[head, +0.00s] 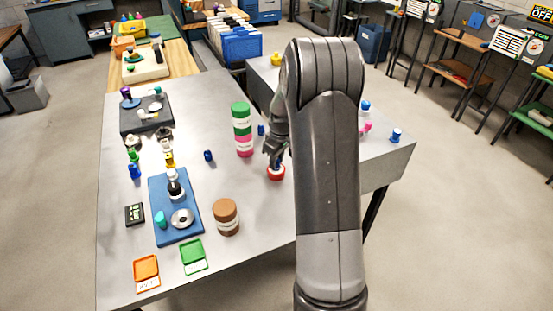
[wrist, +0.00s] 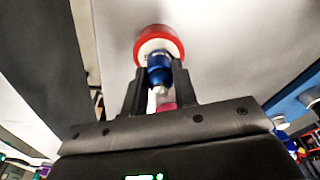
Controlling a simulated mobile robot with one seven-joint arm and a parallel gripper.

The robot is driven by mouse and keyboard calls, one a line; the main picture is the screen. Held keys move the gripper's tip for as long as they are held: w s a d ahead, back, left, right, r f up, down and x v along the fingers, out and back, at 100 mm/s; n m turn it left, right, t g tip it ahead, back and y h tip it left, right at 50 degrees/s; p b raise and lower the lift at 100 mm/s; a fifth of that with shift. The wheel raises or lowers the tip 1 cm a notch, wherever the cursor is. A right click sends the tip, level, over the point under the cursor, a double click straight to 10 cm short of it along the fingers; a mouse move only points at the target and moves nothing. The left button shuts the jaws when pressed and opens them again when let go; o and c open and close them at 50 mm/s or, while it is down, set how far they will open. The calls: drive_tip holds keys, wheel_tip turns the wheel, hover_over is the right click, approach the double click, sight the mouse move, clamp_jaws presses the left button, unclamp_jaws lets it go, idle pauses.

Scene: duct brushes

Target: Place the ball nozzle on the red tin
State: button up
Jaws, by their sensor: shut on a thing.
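The red tin (head: 276,173) stands on the grey table just left of my arm. It also shows in the wrist view (wrist: 146,36), with a red rim and a pale top. My gripper (head: 273,155) is right at the tin, with its fingers pointing towards it. In the wrist view my gripper (wrist: 157,78) is shut on a blue piece with a pale rounded end, which I take for the ball nozzle (wrist: 159,71). The nozzle lines up with the pale top of the tin. I cannot tell whether they touch. In the head view the nozzle is mostly hidden by my fingers.
A green and pink stack (head: 243,142) stands close left of my gripper. A brown tin (head: 227,218) and a blue tray (head: 190,232) with parts are nearer the front left. Small blue pieces (head: 208,155) stand about.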

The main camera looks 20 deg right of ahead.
drive_tip(key=o, duration=1)
wheel_tip(320, 180, up, 12)
drive_tip(key=s, duration=0.1)
drive_tip(key=s+a+r, duration=0.4)
drive_tip(key=s+r, duration=0.1)
drive_tip(key=r, duration=0.2)
drive_tip(key=s+a+r+m+t, duration=0.1)
drive_tip(key=s+a, duration=0.3)
drive_tip(key=s, duration=0.4)
drive_tip(key=s+a+r+m+t, duration=0.2)
drive_tip(key=s+a, duration=0.2)
drive_tip(key=s, duration=0.5)
drive_tip(key=s+a+r+m+t, duration=0.1)
drive_tip(key=s+a, duration=0.3)
drive_tip(key=s, duration=0.5)
drive_tip(key=shift+r+m+h, duration=0.3)
drive_tip(key=shift+r+m, duration=0.3)
drive_tip(key=shift+m, duration=0.1)
